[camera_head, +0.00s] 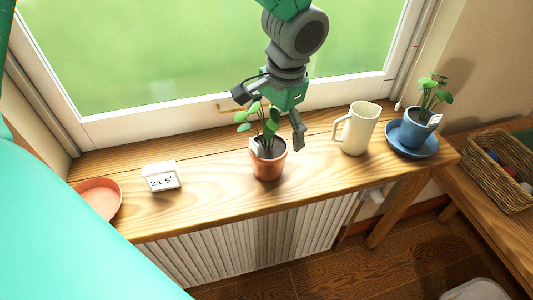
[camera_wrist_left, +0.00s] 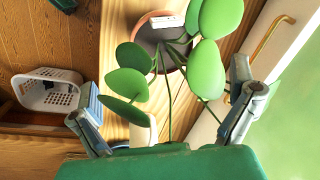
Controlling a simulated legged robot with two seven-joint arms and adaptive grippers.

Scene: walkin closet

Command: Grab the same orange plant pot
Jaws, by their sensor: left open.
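The orange plant pot (camera_head: 268,165) stands upright on the wooden windowsill shelf (camera_head: 220,186) and holds a plant with round green leaves and a small white tag. My left gripper (camera_head: 270,120) is open above and behind the pot, its fingers spread to either side of the plant's leaves. In the left wrist view, the leaves (camera_wrist_left: 215,75) fill the space between the fingers of my left gripper (camera_wrist_left: 168,105). The pot (camera_wrist_left: 152,32) lies beyond the leaves there, partly hidden by them. My right gripper does not show.
On the shelf, an orange saucer (camera_head: 98,198) and a white display (camera_head: 161,177) are left of the pot. A cream jug (camera_head: 359,130) and a blue pot (camera_head: 416,130) on a blue saucer (camera_head: 401,146) are right. A window (camera_head: 190,50) is behind; a wicker basket (camera_head: 492,172) stands far right.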

